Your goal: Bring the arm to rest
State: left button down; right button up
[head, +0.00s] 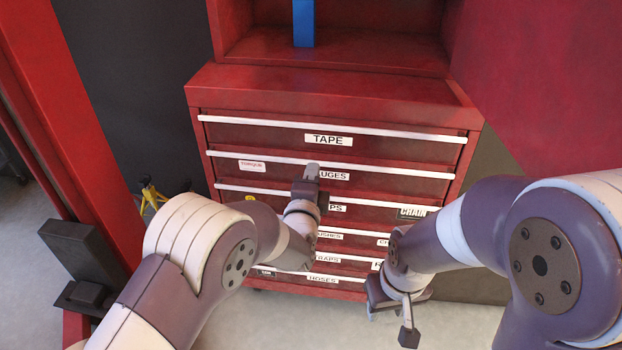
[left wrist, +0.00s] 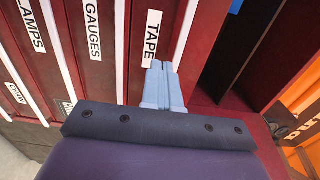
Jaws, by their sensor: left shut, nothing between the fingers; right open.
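My left arm comes in from the left in the head view and reaches toward the red tool cabinet (head: 330,90). My left gripper (head: 312,170) is shut and empty, in front of the drawer labelled GAUGES. In the left wrist view its two fingers (left wrist: 162,84) lie together, with the TAPE label (left wrist: 151,38) just beyond them. I cannot tell whether the fingertips touch the cabinet. My right gripper (head: 392,314) is open, low in front of the bottom drawers, and nothing shows between its fingers.
The cabinet's drawers look closed, with white edge strips such as the TAPE drawer's (head: 330,128). A blue object (head: 303,22) stands on the shelf above. A red post (head: 62,110) rises at the left. A yellow item (head: 151,195) is beside the cabinet. Bare floor (head: 460,325) shows at the lower right.

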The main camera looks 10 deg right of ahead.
pick_arm(q)
jog(key=s+a+f+n+g, duration=0.1)
jog(key=s+f+n+g, duration=0.55)
jog(key=f, duration=0.35)
jog(key=s+a+f+n+g+y, duration=0.35)
jog(key=s+a+n+g, duration=0.5)
jog(key=s+a, duration=0.6)
jog(key=s+a+r+n+g+y, duration=0.1)
jog(key=s+a+r+n, duration=0.15)
jog(key=s+a, duration=0.2)
jog(key=s+a+r+n+y, duration=0.1)
jog(key=s+a+r+n, duration=0.15)
jog(key=a, duration=0.35)
notch_tip(320, 180, up, 17)
jog(key=n+p, duration=0.1)
jog(key=p, duration=1.5)
jog(key=shift+a+f, duration=0.15)
jog(key=shift+a, duration=0.25)
